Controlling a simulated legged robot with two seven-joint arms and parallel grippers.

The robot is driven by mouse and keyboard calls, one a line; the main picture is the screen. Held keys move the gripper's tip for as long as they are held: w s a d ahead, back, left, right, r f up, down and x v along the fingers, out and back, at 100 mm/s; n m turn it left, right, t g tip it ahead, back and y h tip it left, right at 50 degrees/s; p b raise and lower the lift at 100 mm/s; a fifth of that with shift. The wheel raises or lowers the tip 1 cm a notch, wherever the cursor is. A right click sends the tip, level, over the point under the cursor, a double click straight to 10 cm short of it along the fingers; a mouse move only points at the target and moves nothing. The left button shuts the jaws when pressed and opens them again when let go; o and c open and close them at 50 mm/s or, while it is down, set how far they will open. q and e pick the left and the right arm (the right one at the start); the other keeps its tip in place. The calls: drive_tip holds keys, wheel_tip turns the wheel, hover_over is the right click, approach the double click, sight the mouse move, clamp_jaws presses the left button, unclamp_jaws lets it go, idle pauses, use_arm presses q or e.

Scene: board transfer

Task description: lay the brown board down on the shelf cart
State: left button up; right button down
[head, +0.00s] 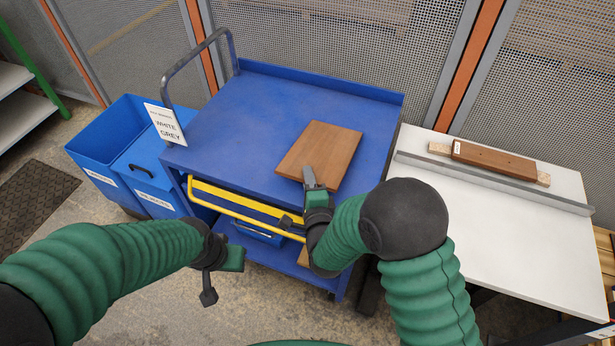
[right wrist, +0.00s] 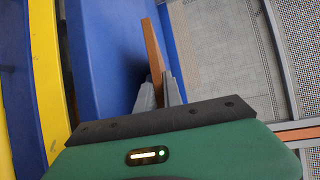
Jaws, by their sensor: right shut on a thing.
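The brown board (head: 328,150) is over the blue top of the shelf cart (head: 240,115), toward its right side. It looks roughly level. My right gripper (head: 310,178) is shut on its near edge. In the right wrist view the board (right wrist: 153,45) shows edge-on between the two fingers (right wrist: 158,92), with the blue top beside it and a dark shadow there. I cannot tell whether its underside touches the top. My left gripper (head: 218,276) hangs in front of the cart's left side, away from the board; its finger opening is unclear.
A white table (head: 470,215) stands right of the cart, with a grey rail and another brown piece (head: 492,160) on a paler strip. Blue bins (head: 118,150) and a paper sign (head: 165,122) are at left. Mesh fencing (head: 330,40) stands behind. The cart top's left part is clear.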

drive_tip(key=shift+a+f, duration=0.15)
drive_tip(key=shift+a, duration=0.1)
drive_tip(key=c, duration=1.7)
unclamp_jaws()
drive_tip(key=shift+c, duration=0.2)
drive_tip(key=o, duration=0.3)
drive_tip(key=shift+d, duration=0.1)
drive_tip(key=shift+o, duration=0.4)
